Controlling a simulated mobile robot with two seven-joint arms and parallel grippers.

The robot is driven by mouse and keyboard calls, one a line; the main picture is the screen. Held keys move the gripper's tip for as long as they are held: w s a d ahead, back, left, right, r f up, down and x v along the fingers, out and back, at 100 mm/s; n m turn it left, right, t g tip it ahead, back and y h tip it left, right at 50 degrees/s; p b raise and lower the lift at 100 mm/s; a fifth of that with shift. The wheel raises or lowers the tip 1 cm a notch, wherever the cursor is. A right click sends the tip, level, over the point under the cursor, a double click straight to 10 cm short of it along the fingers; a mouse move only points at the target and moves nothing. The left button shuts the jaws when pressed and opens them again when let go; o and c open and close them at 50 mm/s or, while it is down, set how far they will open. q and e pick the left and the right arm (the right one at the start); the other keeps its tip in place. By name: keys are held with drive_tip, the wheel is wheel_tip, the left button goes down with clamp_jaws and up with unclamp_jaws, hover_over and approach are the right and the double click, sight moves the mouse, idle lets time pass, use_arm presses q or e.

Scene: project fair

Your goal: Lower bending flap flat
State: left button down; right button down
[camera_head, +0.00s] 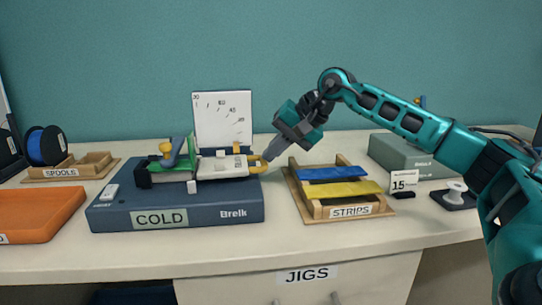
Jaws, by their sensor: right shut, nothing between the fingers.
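The bending jig is a dark blue box (200,208) labelled COLD and Brelk on the white table. On its top a pale bending flap (222,166) with a yellow loop handle (258,164) at its right end looks flat or nearly flat. A white angle scale board (222,120) stands upright behind it. A green clamp part with a yellow knob (166,147) sits at the left of the flap. My right gripper (268,156) is shut and empty, its tips close to the yellow handle; I cannot tell whether they touch. My left gripper is not in view.
A wooden STRIPS tray (350,212) with a blue and a yellow strip stands right of the jig. A card marked 15 (404,181) and a grey box (385,155) are farther right. An orange tray (38,214) and wooden SPOOLS tray (98,160) stand left.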

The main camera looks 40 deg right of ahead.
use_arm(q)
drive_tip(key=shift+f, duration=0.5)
use_arm(e)
drive_tip(key=shift+f, duration=0.3)
